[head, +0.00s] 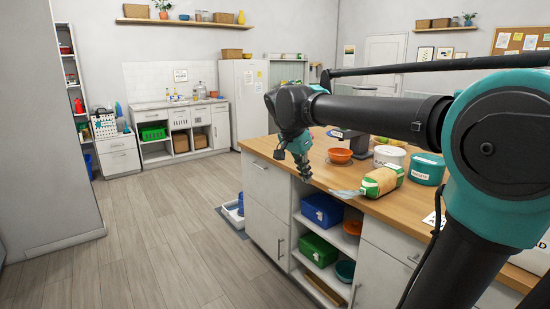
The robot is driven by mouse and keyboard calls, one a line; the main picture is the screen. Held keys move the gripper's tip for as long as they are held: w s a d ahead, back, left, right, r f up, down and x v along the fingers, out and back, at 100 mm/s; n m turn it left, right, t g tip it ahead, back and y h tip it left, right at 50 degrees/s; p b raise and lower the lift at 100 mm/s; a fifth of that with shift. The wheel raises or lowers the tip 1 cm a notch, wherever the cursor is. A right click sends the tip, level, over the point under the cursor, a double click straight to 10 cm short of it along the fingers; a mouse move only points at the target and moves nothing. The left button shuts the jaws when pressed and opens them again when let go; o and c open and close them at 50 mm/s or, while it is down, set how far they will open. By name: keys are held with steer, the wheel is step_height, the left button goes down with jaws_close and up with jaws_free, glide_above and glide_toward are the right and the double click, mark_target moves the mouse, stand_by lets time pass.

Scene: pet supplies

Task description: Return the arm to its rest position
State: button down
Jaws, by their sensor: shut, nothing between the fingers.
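My arm reaches in from the right of the head view and bends down at its far end. My gripper (304,173) points downward beside the front edge of the wooden counter (325,172). Its fingers look closed with nothing between them. They are small in this view and appear apart from the things on the counter.
A tan and green bag (381,181) lies near the counter's front edge. Behind it are an orange bowl (340,156), a white tub (389,156) and a teal tub (426,169). Open shelves below hold a blue bin (322,211) and green bin (319,250). The floor at left is clear.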

steer(key=s+d+f+n+y, duration=0.1)
steer(key=s+d+f+n, duration=0.2)
steer(key=f, duration=0.6)
steer(key=s+d+f+n+t+y, duration=0.1)
steer(key=s+d+f+n, duration=0.2)
steer(key=s+f, duration=0.5)
steer(key=s+d+f+n+y, duration=0.1)
steer(key=s+d+f+n, duration=0.2)
steer(key=s+f, duration=0.3)
step_height(320, 180, down, 6)
steer(key=shift+s+d+r+n, duration=0.1)
steer(key=shift+s+d+n, duration=0.15)
steer(key=shift+d+n, duration=0.2)
